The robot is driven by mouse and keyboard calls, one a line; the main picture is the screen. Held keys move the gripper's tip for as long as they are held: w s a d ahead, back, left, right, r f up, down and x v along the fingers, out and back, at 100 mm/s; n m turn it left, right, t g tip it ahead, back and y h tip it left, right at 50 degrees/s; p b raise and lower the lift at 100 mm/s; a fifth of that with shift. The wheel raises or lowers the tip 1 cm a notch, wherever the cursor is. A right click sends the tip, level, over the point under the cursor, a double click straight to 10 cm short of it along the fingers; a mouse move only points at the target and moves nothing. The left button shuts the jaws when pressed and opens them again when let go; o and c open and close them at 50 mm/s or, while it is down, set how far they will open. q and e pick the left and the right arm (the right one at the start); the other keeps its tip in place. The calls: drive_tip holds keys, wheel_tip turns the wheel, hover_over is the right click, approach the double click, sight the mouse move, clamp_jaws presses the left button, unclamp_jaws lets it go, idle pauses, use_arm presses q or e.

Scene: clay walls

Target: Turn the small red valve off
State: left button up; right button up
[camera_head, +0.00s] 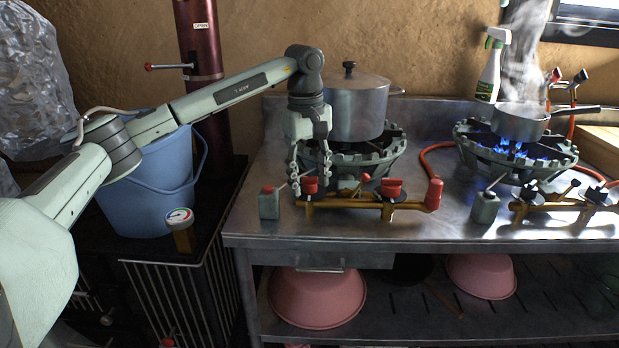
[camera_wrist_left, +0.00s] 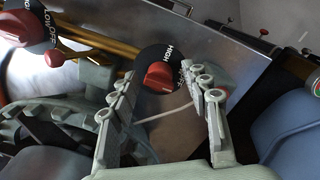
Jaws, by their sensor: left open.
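The small red valve (camera_head: 310,186) is a red knob on the brass gas pipe in front of the left burner. In the left wrist view the red knob (camera_wrist_left: 159,76) sits on a black dial with white HIGH and OFF lettering. My left gripper (camera_head: 309,190) points down at it, open, one finger on each side. In the wrist view a gap shows between the knob and both fingertips (camera_wrist_left: 159,84). A larger red knob (camera_head: 391,187) sits to its right on the same pipe. My right gripper is not in view.
A lidded pot (camera_head: 357,105) stands on the left burner (camera_head: 385,155) behind my gripper. A steaming pan (camera_head: 520,123) sits over blue flames at right. A grey-green box with a red cap (camera_head: 268,203) stands left of the valve. A blue bucket (camera_head: 150,195) is further left.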

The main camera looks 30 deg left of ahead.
sight(307, 183)
use_arm(q)
wheel_tip(307, 183, up, 12)
drive_tip(key=shift+s, duration=0.25)
drive_tip(key=shift+a, duration=0.1)
idle(0.5)
